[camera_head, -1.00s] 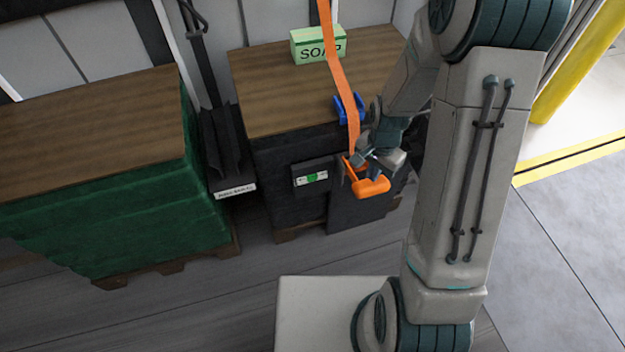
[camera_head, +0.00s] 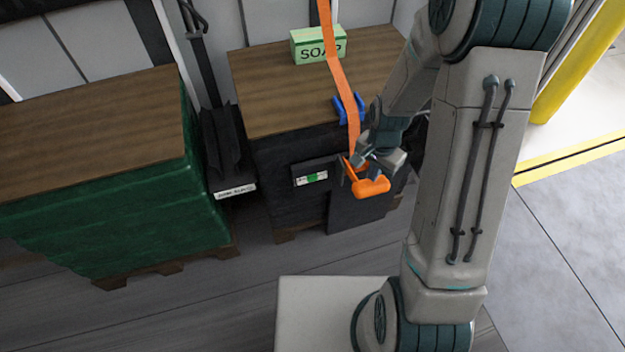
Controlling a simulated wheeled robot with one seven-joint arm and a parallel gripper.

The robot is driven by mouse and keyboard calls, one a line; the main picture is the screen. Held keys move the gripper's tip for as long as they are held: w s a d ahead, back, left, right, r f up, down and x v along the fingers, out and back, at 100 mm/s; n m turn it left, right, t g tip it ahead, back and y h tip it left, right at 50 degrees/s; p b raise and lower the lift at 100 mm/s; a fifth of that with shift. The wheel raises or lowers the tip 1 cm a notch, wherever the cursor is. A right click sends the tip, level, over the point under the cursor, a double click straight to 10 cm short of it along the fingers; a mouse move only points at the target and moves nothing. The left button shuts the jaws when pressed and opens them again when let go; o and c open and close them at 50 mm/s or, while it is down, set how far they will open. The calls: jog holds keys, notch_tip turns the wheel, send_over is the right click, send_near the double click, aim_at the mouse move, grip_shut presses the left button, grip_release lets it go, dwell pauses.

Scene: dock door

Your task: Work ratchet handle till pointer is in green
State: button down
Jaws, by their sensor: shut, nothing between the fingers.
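The orange ratchet handle (camera_head: 372,188) sits at the lower end of an orange strap (camera_head: 340,75), on the front face of the dark crate (camera_head: 285,205). My gripper (camera_head: 368,168) is shut and empty, right at the handle's upper side. I cannot tell whether it touches the handle.
A green box of soap (camera_head: 318,46) stands on the dark crate's wooden top. A blue corner guard (camera_head: 349,108) lies under the strap. A green-wrapped crate (camera_head: 120,215) stands at the left. Grey floor is clear in front and at the right.

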aim_at(371, 184)
jog(key=shift+f, duration=0.1)
dwell(0.3)
jog(key=shift+f+b, duration=2.5)
jog(key=shift+f, duration=0.45)
jog(key=shift+r+p, duration=2.4)
jog(key=shift+r, duration=0.7)
jog(key=shift+f, duration=0.1)
jog(key=shift+f+b, duration=2.45)
jog(key=shift+f, duration=0.4)
jog(key=shift+r+p, duration=2.35)
jog(key=shift+r, duration=0.7)
